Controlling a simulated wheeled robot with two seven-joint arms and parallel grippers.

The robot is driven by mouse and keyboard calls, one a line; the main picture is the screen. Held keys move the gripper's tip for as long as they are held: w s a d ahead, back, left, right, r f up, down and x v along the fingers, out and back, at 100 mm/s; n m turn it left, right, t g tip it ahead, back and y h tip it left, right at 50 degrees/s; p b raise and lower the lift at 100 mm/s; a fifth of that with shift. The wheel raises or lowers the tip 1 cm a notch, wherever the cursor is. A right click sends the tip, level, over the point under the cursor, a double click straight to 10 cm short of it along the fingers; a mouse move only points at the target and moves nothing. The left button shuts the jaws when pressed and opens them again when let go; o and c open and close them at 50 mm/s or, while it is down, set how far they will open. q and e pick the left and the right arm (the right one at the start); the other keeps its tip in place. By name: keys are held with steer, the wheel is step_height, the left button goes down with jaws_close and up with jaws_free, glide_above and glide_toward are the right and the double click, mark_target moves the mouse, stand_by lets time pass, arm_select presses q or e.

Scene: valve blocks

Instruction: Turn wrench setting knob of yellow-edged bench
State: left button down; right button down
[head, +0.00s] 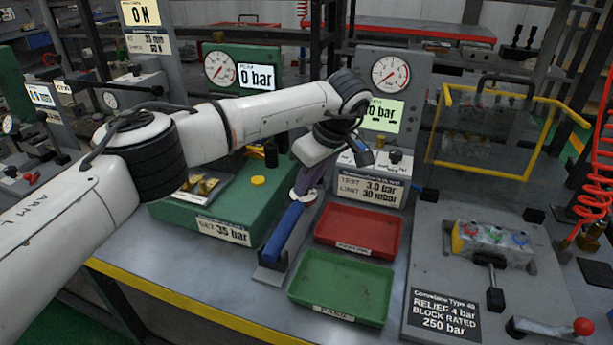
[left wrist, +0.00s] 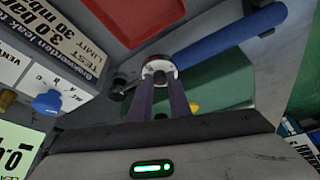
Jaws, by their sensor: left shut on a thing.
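The wrench (head: 284,232) has a blue handle and lies in a grey holder on the yellow-edged bench (head: 185,308). Its blue handle also shows in the left wrist view (left wrist: 228,38). The setting knob (left wrist: 157,67) is a small white and red round piece at the wrench's end. My left gripper (head: 306,188) reaches down from above with purple fingers. In the left wrist view its fingertips (left wrist: 160,82) are shut on the knob. In the head view the fingers and wrist partly hide the knob. My right gripper is not in view.
A red tray (head: 357,250) and a green tray (head: 342,310) lie right of the wrench. A green test unit (head: 190,222) stands to its left. A grey gauge panel (head: 425,70) stands behind. A yellow-framed guard (head: 500,176) and valve block (head: 492,240) are to the right.

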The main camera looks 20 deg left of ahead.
arm_select(q)
steer(key=shift+n+g, duration=0.3)
steer(key=shift+n, duration=0.2)
steer(key=c, duration=1.9)
jaws_free()
steer(key=v, duration=1)
steer(key=shift+d+r, duration=0.1)
steer(key=shift+d, duration=0.05)
steer(key=shift+r+p, duration=0.1)
steer(key=shift+p, duration=0.2)
